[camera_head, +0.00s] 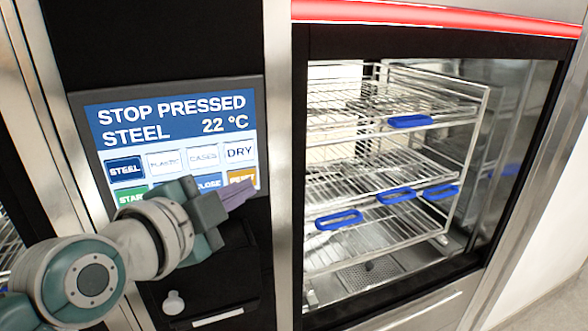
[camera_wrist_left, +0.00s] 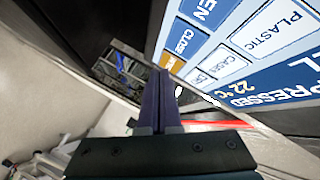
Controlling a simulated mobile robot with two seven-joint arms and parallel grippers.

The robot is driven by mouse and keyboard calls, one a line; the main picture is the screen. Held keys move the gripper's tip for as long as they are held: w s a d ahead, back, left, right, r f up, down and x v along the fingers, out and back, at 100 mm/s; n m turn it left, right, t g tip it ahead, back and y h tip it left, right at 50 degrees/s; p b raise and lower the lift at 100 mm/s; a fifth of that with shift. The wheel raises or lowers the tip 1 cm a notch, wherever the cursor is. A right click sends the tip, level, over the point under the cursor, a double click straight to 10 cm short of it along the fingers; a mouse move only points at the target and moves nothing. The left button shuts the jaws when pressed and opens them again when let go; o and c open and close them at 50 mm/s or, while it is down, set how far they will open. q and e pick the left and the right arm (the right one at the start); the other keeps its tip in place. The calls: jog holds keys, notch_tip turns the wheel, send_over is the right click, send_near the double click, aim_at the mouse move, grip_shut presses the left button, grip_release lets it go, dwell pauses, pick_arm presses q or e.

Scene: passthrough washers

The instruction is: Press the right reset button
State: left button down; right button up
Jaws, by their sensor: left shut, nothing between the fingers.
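The washer's touch panel (camera_head: 190,110) reads "STOP PRESSED", "STEEL" and "22 °C". Its lower row has a green button (camera_head: 131,196), a blue "CLOSE" button (camera_head: 208,184) and an orange button (camera_head: 241,177) at the right end. The orange button's label is partly hidden by my fingers, so I cannot read it. My left gripper (camera_head: 240,194) is shut and empty in front of the panel's lower right corner. In the left wrist view, the purple fingertips (camera_wrist_left: 160,80) are together close to the orange button (camera_wrist_left: 171,62); contact cannot be told. My right gripper is out of view.
A white round knob (camera_head: 173,303) sits below the panel. A steel post (camera_head: 273,120) separates the panel from a glass-doored washer chamber holding a wire rack (camera_head: 400,160) with blue handles. A red strip (camera_head: 430,14) runs above the glass.

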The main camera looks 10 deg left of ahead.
pick_arm(q)
jog(key=shift+w+a, duration=0.2)
jog(key=shift+w, duration=0.15)
dwell(0.7)
jog(key=shift+s, duration=0.15)
dwell(0.3)
jog(key=shift+s+d+r+p, duration=0.1)
jog(key=shift+s+d+p, duration=0.2)
jog(key=shift+s+p, duration=0.1)
jog(key=shift+s, duration=0.1)
jog(key=shift+d, duration=0.15)
jog(key=s+d+p, duration=0.1)
jog(key=s, duration=0.1)
jog(key=s+d+p, duration=0.1)
jog(key=s, duration=0.1)
jog(key=shift+d+p, duration=0.35)
